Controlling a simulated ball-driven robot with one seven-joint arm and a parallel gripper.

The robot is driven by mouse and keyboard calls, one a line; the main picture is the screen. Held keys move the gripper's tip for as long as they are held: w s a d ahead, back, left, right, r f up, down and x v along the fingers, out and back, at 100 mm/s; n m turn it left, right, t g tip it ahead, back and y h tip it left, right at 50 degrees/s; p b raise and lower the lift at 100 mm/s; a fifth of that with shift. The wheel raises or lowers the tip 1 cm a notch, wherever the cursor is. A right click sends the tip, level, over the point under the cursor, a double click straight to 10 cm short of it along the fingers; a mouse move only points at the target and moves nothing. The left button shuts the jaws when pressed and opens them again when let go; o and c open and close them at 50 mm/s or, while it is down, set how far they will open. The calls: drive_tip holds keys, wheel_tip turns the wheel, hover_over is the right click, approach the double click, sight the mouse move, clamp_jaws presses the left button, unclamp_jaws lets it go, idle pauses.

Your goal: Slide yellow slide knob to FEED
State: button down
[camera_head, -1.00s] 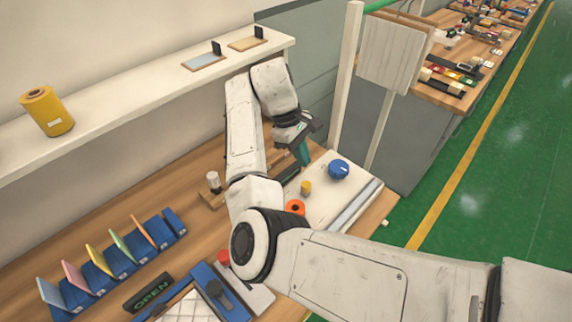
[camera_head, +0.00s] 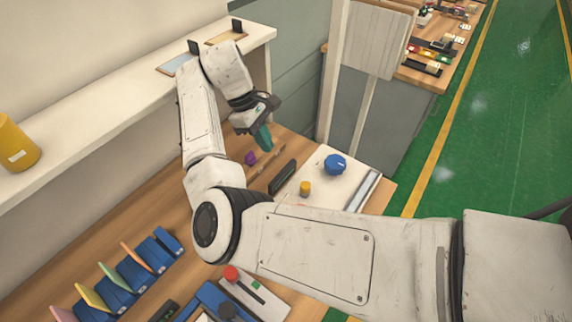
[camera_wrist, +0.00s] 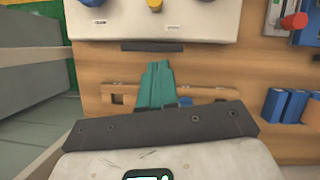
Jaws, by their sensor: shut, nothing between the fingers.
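The yellow knob (camera_head: 305,188) stands on a white panel (camera_head: 325,200), in front of a blue knob (camera_head: 335,165). In the wrist view the yellow knob (camera_wrist: 155,4) is cut off by the top edge, on the white panel (camera_wrist: 210,14). Small labels show on that panel, too small to read. My gripper (camera_head: 267,146) has teal fingers, shut and empty, pointing down to the left of the panel. In the wrist view my gripper (camera_wrist: 157,68) is short of the panel, apart from the yellow knob. My arm hides part of the panel's near side.
A dark bar (camera_head: 283,177) lies between my gripper and the panel. A purple knob (camera_head: 250,157) is just below my gripper. A red knob (camera_head: 231,273) and blue holders (camera_head: 150,255) stand nearer. A shelf (camera_head: 120,95) runs along the wall at left.

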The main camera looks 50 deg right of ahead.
sight(280, 177)
drive_tip(key=b+x, duration=0.8)
drive_tip(key=x, duration=0.2)
drive_tip(key=shift+f, duration=0.3)
drive_tip(key=s, duration=0.3)
drive_tip(key=shift+s+d+r, duration=0.1)
drive_tip(key=shift+d+r, duration=0.25)
drive_tip(key=shift+s+d, duration=0.1)
drive_tip(key=shift+s, duration=0.3)
